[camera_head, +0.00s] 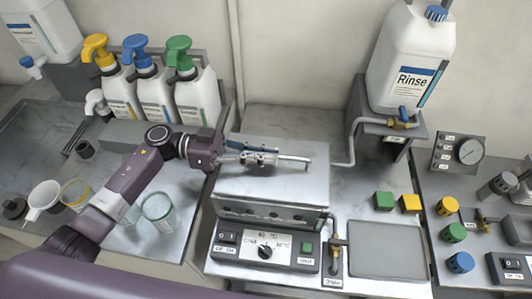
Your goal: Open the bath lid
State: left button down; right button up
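The bath (270,215) is a metal box in the middle of the bench, with a control panel (265,250) at its front. Its flat grey lid (270,185) lies closed on top. A thin metal bar handle (296,159) runs across the lid, and its right end bends down. My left gripper (274,157) reaches in from the left over the lid, with its fingertips at the left part of the handle. The fingers hide that part, and I cannot tell whether they are closed on it. My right gripper is not in view.
A Rinse canister (408,65) stands on a raised stand behind right, with a pipe (349,140) leading toward the bath. Pump bottles (155,95) stand behind left. Cups (158,208) stand under my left arm. A drain valve (337,250) and grey tray (386,248) are at the right.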

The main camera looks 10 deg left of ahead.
pick_arm(q)
jog(key=shift+w+r+p, duration=0.15)
jog(key=shift+r+p, duration=0.15)
dwell(0.4)
jog(key=shift+w+r+p, duration=0.35)
jog(key=shift+r+p, duration=0.25)
jog(key=shift+p, duration=0.05)
jog(key=shift+w+r+n+p, duration=0.4)
jog(key=shift+r+n+p, duration=0.15)
jog(key=shift+n+p, duration=0.25)
jog(key=shift+w+r+p, duration=0.4)
jog(key=shift+w, duration=0.15)
jog(key=shift+w+r+n+p, duration=0.35)
jog(key=shift+w+n+p, duration=0.25)
jog(key=shift+n, duration=0.3)
jog(key=shift+w+n, duration=0.35)
jog(key=shift+n, duration=0.05)
